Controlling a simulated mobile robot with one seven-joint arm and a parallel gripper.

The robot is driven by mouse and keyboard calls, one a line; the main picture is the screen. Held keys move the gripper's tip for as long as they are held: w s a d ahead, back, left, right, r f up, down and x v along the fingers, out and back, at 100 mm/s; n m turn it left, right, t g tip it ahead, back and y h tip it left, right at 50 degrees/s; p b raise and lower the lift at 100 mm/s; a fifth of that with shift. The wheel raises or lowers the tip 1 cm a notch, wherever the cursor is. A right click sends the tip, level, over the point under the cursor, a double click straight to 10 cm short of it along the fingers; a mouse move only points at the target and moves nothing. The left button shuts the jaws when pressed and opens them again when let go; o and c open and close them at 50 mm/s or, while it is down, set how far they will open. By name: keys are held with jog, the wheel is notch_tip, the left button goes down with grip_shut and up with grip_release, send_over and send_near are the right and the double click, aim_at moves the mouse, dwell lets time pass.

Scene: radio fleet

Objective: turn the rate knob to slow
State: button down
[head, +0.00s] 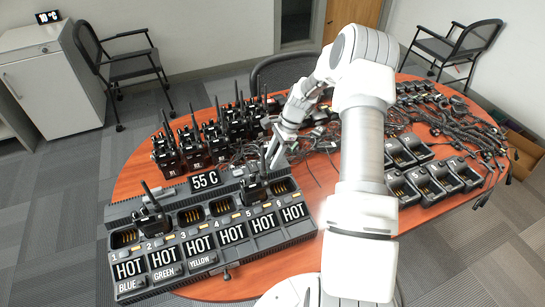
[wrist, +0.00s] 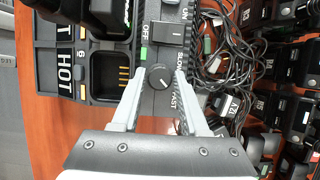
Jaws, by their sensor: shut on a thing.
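The rate knob (wrist: 158,77) is a small round black knob on the dark charger panel, between the labels SLOW (wrist: 181,54) and FAST (wrist: 178,106) in the wrist view. My gripper (wrist: 160,80) is shut on the knob, one light grey finger on each side. A pale pointer mark shows on the knob's top, but its exact setting is hard to read. In the head view my gripper (head: 271,155) is at the back edge of the charger bank (head: 262,240); the knob is hidden or too small there.
A rocker switch (wrist: 164,35) marked ON and OFF is beside the knob. The bank has several HOT displays, a 55 C display (head: 205,180) and two radios in its bays. More radios (head: 194,148), loose cables (head: 460,130) and chargers (head: 408,150) crowd the table.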

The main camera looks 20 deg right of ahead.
jog(key=shift+w+n, duration=0.1)
jog(key=shift+n, duration=0.3)
jog(key=n+g+b, duration=0.1)
jog(key=n+b, duration=0.1)
jog(key=n, duration=0.1)
jog(key=shift+w+n+g+h, duration=0.1)
jog(key=shift+n+g+h, duration=0.2)
jog(key=shift+n+g, duration=0.1)
jog(key=n+g+h+b, duration=0.1)
jog(key=n, duration=0.3)
jog(key=shift+w+a+n, duration=0.1)
jog(key=shift+n, duration=0.2)
jog(key=n+g+h+b, duration=0.1)
jog(key=n, duration=0.3)
jog(key=shift+a, duration=0.1)
jog(key=n+h, duration=0.1)
jog(key=n, duration=0.1)
jog(key=n+h, duration=0.1)
jog(key=n, duration=0.1)
jog(key=shift+a+n+g, duration=0.1)
jog(key=shift+n+g, duration=0.2)
jog(key=shift+c, duration=2.2)
grip_release()
